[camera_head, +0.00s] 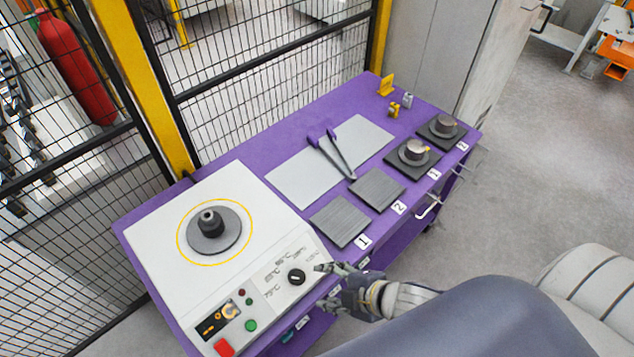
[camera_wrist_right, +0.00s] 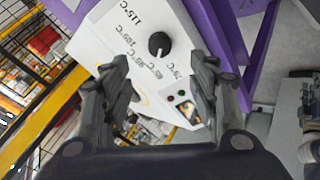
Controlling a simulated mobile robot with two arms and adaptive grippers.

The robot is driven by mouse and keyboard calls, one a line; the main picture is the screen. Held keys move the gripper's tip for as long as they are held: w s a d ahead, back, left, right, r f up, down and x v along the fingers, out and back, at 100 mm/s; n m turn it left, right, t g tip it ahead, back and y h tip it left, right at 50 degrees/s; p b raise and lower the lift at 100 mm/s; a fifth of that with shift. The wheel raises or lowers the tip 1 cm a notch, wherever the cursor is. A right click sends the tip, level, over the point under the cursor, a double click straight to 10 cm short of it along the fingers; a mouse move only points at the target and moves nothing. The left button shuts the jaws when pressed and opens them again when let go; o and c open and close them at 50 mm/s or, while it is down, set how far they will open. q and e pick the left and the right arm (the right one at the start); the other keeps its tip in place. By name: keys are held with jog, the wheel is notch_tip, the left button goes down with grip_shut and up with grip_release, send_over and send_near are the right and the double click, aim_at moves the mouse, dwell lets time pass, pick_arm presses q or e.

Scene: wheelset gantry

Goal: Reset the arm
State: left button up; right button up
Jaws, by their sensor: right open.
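My right gripper (camera_head: 340,283) is open and empty at the front of the white heater box (camera_head: 145,225), close to its black temperature knob (camera_head: 296,277). In the right wrist view the two fingers (camera_wrist_right: 160,95) stand apart, with the knob (camera_wrist_right: 158,43) beyond them and the temperature marks around it. I cannot tell whether a finger touches the panel. My right arm (camera_head: 405,298) comes in from the lower right. My left gripper does not show in the head view.
The purple table (camera_head: 255,148) also holds a grey sheet with purple-handled tongs (camera_head: 335,152), two dark ribbed pads (camera_head: 341,221) and two dark plates with metal parts (camera_head: 413,152). A black mesh fence (camera_head: 270,80) with yellow posts stands behind. The floor at right (camera_head: 510,190) is clear.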

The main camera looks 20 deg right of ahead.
jog(key=s+d+r+m+g+h, duration=0.4)
jog(key=s+d+m, duration=0.1)
jog(key=m, duration=0.9)
notch_tip(320, 180, down, 33)
jog(key=s+g+b, duration=0.1)
jog(key=s+b, duration=0.1)
jog(key=b, duration=0.6)
jog(key=s+d+f+b, duration=0.1)
jog(key=s+f+b, duration=0.2)
jog(key=s+f, duration=0.5)
jog(key=s+d+f+g+b, duration=0.1)
jog(key=s+f+b, duration=0.2)
jog(key=s+f, duration=0.6)
notch_tip(320, 180, down, 7)
jog(key=shift+s+d+f+g+b, duration=0.2)
jog(key=shift+d+g+b, duration=0.1)
jog(key=shift+d, duration=0.1)
